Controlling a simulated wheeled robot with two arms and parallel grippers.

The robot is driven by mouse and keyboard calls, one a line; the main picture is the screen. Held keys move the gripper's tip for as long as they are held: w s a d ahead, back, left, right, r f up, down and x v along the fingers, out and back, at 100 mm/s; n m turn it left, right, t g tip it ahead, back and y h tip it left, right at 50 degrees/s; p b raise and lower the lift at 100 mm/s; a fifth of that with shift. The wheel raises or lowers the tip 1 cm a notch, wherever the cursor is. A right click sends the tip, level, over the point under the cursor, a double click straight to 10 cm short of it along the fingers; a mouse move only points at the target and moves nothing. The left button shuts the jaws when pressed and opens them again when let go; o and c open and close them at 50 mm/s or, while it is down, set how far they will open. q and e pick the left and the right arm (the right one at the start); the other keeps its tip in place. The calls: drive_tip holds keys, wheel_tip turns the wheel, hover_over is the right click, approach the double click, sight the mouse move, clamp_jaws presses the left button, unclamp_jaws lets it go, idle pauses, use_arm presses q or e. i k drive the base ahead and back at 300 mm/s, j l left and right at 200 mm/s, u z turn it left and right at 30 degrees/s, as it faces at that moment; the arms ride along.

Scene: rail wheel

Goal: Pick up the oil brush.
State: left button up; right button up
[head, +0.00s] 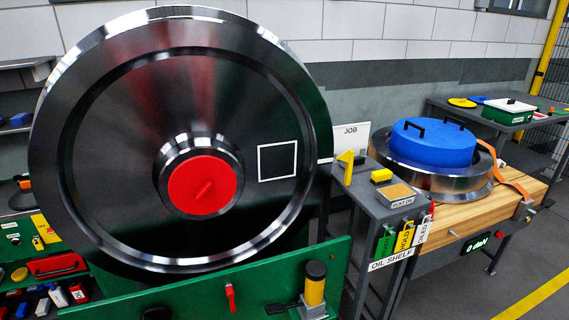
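No object is plainly recognisable as the oil brush. The grey oil shelf (365,207), right of the big wheel, carries small items on top. A yellow upright wedge-like piece (347,166) stands at its left. A small yellow block (381,176) sits behind a tan pad (393,193) with a label at its front edge. Either yellow piece may be the brush; I cannot tell which. Neither of my grippers is in view.
A large steel wheel (110,135) with a red hub cap (202,185) fills the left. A green panel (190,298) with a yellow-black cylinder (315,283) stands in front. A wooden bench (451,207) holds a steel ring (430,182) and blue disc (433,144). Open floor (515,260) lies right.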

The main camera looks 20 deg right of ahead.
sight(382, 177)
drive_tip(key=z, duration=0.9)
